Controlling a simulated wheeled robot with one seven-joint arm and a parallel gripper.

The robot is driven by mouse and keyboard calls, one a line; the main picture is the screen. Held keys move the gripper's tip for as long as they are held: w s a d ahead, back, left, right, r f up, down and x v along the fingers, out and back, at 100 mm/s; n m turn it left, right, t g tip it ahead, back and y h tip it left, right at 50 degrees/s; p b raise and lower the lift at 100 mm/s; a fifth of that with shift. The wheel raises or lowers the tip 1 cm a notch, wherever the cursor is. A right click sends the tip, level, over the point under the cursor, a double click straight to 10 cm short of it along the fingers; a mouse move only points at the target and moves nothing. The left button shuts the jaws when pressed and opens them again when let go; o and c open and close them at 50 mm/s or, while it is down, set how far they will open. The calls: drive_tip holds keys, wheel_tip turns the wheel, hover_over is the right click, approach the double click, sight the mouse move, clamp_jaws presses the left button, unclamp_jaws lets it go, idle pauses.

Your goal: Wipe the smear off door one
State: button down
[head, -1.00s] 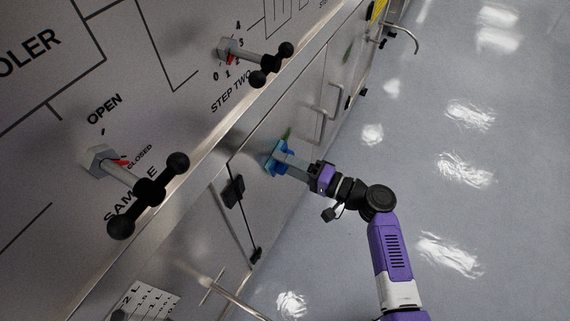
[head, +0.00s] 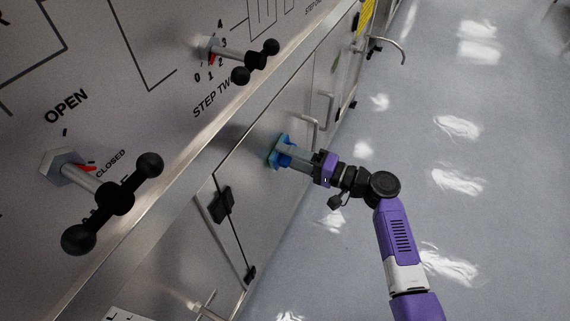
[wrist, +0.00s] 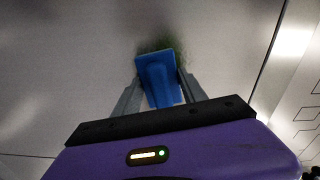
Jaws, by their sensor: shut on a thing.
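My gripper (head: 289,156) is shut on a blue wiping tool (head: 278,149), which is up against or very close to the near steel door (head: 243,168); I cannot tell if they touch. In the wrist view, the blue tool (wrist: 160,78) sits between both fingers, with its flat face toward me. A dark green smear (wrist: 158,44) shows on the door just beyond the tool's upper edge, and the tool hides part of it. In the head view, the tool and gripper largely hide this smear.
A farther door carries another small green mark (head: 335,62). A bar handle (head: 309,131) stands out just beyond my gripper, and black hinges (head: 222,204) sit at the near edge. Black-knobbed valve handles (head: 115,198) jut from the panel above. The floor at right is clear.

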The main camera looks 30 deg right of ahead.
sight(296, 144)
drive_tip(key=shift+w+d, duration=0.35)
drive_tip(key=shift+w, duration=0.05)
drive_tip(key=shift+w+d+f+b, duration=0.1)
drive_tip(key=shift+w+d+b, duration=0.4)
drive_tip(key=shift+d+b, duration=0.25)
drive_tip(key=shift+w+d+b, duration=0.45)
drive_tip(key=shift+d+b, duration=0.25)
drive_tip(key=shift+d, duration=0.05)
drive_tip(key=shift+w, duration=0.15)
